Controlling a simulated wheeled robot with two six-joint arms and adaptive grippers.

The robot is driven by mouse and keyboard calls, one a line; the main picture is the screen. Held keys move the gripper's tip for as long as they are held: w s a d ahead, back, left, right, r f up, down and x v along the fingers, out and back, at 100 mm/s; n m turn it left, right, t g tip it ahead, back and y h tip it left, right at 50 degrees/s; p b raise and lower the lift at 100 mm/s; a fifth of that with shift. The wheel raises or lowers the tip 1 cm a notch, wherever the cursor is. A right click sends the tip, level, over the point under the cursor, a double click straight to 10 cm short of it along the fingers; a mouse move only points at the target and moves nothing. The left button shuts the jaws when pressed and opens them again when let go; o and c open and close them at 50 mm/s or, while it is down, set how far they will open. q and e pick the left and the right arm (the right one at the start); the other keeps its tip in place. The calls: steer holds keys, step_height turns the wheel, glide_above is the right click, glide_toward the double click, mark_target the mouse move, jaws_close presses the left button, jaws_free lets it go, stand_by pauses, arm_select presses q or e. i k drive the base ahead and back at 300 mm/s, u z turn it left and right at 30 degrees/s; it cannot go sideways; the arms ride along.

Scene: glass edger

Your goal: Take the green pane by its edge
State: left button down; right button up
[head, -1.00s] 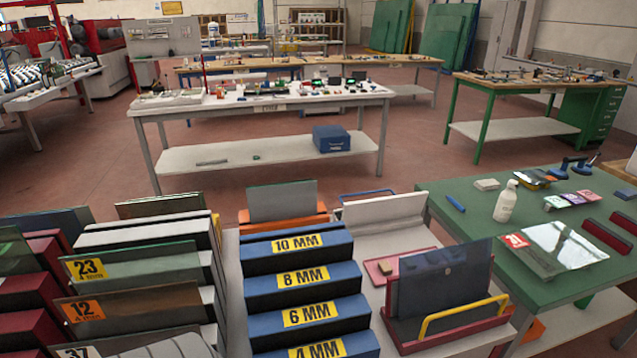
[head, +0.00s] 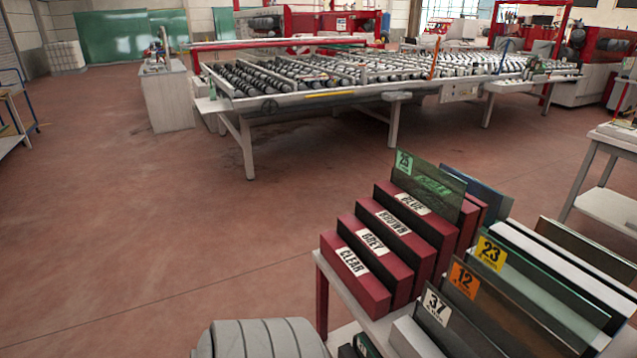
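A dark green pane with a green tag reading 25 (head: 440,187) stands upright in the stepped red rack (head: 372,289), at its far end behind the BLUE label. Its top edge is free and its lower part is hidden by the rack. Another greenish pane, with a yellow tag reading 23 (head: 540,285), leans in the white rack to the right. Neither of my grippers is in view.
Panes tagged 12 (head: 500,310) and 37 (head: 455,335) stand nearer in the white rack. A long roller table (head: 330,85) stands behind. The floor (head: 180,220) left of the racks is clear.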

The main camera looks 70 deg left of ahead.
mark_target(438, 190)
steer(key=u, duration=3.25)
steer(key=i, duration=1.65)
steer(key=z, duration=3.15)
